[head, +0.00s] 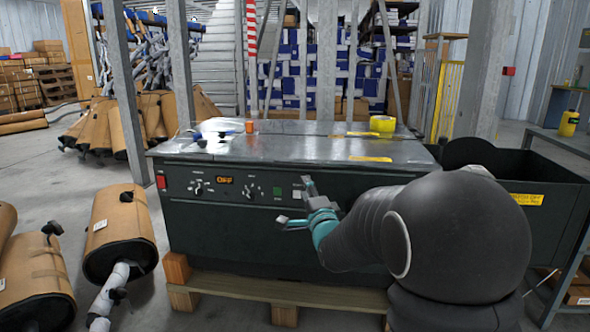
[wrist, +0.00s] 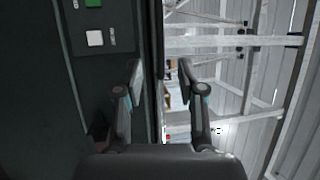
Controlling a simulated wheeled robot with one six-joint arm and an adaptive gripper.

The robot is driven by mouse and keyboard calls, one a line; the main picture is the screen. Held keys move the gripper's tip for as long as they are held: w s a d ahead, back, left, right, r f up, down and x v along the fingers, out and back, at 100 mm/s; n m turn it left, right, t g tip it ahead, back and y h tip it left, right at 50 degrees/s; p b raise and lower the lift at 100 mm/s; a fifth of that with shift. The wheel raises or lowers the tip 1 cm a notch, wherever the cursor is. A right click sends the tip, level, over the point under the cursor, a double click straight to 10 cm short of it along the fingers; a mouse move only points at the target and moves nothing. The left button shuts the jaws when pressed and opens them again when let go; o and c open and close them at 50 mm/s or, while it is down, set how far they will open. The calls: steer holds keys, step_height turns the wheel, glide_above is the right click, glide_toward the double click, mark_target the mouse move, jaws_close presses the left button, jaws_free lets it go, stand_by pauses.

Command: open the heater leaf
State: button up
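The heater (head: 265,215) is a dark box cabinet on a wooden pallet, with a grey metal top (head: 290,145). I cannot tell for certain which part is the leaf. Its front panel carries knobs, an orange "OFF" display (head: 224,180), a green button (head: 278,190) and a white button. My gripper (head: 300,204) is in front of the panel's right part, below the top's front edge. In the wrist view my gripper (wrist: 158,78) is open and empty, its fingers on either side of the line of the cabinet's edge (wrist: 152,50). Contact cannot be told.
A yellow tape roll (head: 382,124), an orange cup (head: 250,127) and clear plastic lie on the top. A dark open bin (head: 530,185) adjoins at right. A steel post (head: 491,70) rises behind the right end.

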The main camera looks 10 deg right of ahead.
mark_target(296, 166)
steer(key=x, duration=1.2)
steer(key=shift+w, duration=0.15)
jaws_close()
